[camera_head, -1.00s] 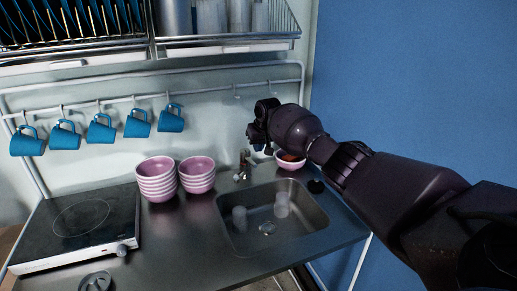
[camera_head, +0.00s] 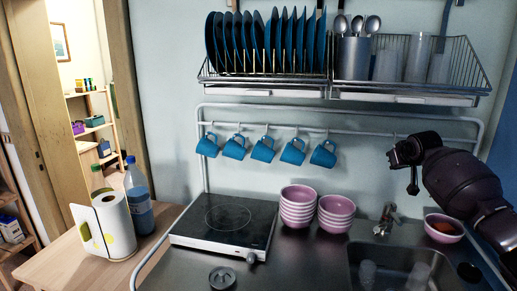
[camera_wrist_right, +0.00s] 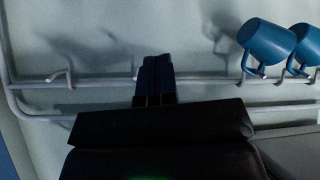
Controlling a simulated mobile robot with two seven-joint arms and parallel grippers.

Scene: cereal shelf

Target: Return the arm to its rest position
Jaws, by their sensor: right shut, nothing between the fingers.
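My right arm comes in from the right edge in the head view. Its dark right gripper (camera_head: 404,155) is in the air in front of the wall, above the sink area and right of the hanging mugs. In the right wrist view the fingers (camera_wrist_right: 155,68) are together, with nothing between them, in front of the wall rail (camera_wrist_right: 95,82). My left gripper is not in view.
Blue mugs (camera_head: 264,150) hang from the rail left of the gripper. A dish rack (camera_head: 410,92) is above. Pink bowl stacks (camera_head: 298,208), a hot plate (camera_head: 225,222), a sink (camera_head: 360,250) and a pink bowl with brown contents (camera_head: 444,229) are below.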

